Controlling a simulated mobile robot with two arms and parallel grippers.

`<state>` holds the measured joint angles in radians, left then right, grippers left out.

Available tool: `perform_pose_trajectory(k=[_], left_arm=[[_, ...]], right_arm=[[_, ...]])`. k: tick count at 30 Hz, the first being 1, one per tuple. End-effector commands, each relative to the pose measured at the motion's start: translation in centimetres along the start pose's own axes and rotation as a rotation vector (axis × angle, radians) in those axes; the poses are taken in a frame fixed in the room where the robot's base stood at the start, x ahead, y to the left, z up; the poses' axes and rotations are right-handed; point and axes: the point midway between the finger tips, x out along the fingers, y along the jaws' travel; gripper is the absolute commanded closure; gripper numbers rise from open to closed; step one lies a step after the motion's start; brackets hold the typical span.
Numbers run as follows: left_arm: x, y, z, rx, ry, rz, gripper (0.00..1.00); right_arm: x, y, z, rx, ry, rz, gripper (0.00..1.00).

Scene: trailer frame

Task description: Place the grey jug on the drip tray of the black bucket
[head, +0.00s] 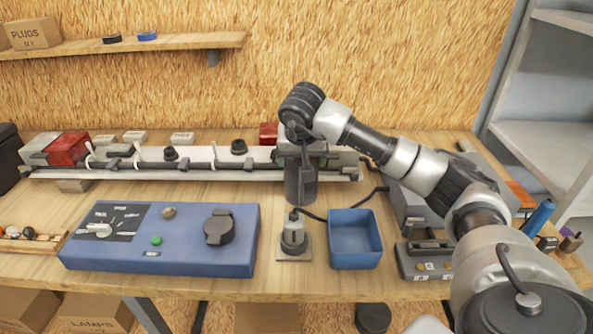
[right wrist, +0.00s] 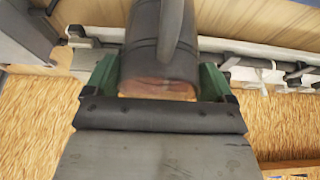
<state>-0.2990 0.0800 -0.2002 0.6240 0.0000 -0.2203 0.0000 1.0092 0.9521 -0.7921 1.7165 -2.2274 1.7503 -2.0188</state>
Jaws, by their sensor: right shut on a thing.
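My right gripper (head: 303,160) is shut on the dark grey jug (head: 301,188), which hangs below it upright or nearly so. In the right wrist view, the green-sided fingers (right wrist: 153,80) clasp both sides of the jug (right wrist: 150,45), with its handle in front. The jug is over the middle of the bench, behind a small square plate; I cannot tell whether its base touches the bench. A dark round vessel (head: 373,318), perhaps the black bucket, shows below the bench's front edge. I cannot make out a drip tray for certain. My left gripper is out of view.
A blue control box (head: 160,240) lies to the left. A long rail with cables (head: 190,160) runs behind. Bare bench shows left of the jug.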

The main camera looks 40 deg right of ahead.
Motion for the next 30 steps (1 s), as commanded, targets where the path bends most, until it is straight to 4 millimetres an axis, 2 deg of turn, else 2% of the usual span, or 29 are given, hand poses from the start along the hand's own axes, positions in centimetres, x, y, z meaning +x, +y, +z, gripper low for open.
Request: perform_pose_trajectory(k=[10,22,23,25,30], left_arm=[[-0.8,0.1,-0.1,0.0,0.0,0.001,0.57],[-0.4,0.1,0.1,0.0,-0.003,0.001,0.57],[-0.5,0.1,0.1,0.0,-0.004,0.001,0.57],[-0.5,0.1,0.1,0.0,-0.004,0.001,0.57],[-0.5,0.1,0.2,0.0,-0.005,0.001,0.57]], right_arm=[[3.9,0.0,1.6,0.001,-0.001,0.001,0.52],[4.5,0.0,1.9,0.001,0.001,0.0,0.52],[4.4,0.0,1.8,0.001,0.001,0.0,0.11],[4.4,0.0,1.8,0.001,0.0,0.0,0.0],[4.4,0.0,1.8,0.001,0.0,0.0,0.0]])
